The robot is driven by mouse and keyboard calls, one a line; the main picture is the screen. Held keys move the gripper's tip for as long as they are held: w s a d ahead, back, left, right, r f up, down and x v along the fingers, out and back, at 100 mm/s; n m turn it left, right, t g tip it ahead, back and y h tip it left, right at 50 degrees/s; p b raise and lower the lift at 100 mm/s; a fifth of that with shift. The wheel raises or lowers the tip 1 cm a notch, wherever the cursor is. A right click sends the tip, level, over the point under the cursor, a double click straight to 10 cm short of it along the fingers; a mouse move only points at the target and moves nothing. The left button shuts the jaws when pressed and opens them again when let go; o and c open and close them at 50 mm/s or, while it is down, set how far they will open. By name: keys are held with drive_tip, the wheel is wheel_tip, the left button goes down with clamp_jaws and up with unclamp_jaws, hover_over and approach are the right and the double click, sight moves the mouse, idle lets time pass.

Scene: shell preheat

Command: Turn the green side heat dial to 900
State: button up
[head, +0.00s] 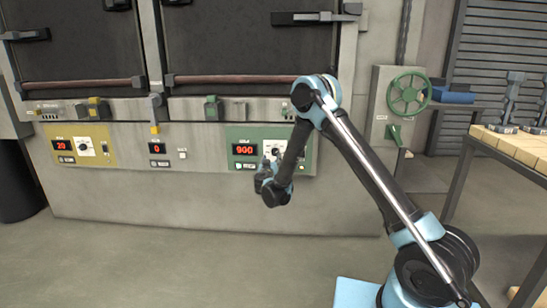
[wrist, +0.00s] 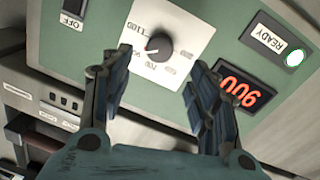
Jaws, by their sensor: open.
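The green heat panel (head: 235,134) is at the middle right of the furnace front in the head view. Its red display (head: 243,149) reads 900, and the wrist view shows the same display (wrist: 241,90) upside down. The heat dial (wrist: 158,47) has a dark round knob on a white face with a small red mark at its left. My gripper (wrist: 158,66) is open, its two fingers apart on either side of the dial's lower part in the wrist picture. It seems clear of the knob.
A yellow panel (head: 80,145) reads 20, and a middle display (head: 157,148) reads 0. A green handwheel (head: 407,95) is to the right.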

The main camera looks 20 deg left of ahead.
drive_tip(key=w+a, duration=0.1)
drive_tip(key=w, duration=0.6)
drive_tip(key=shift+w+a, duration=0.15)
drive_tip(key=shift+w, duration=0.25)
drive_tip(key=shift+c, duration=0.4)
drive_tip(key=c, duration=1)
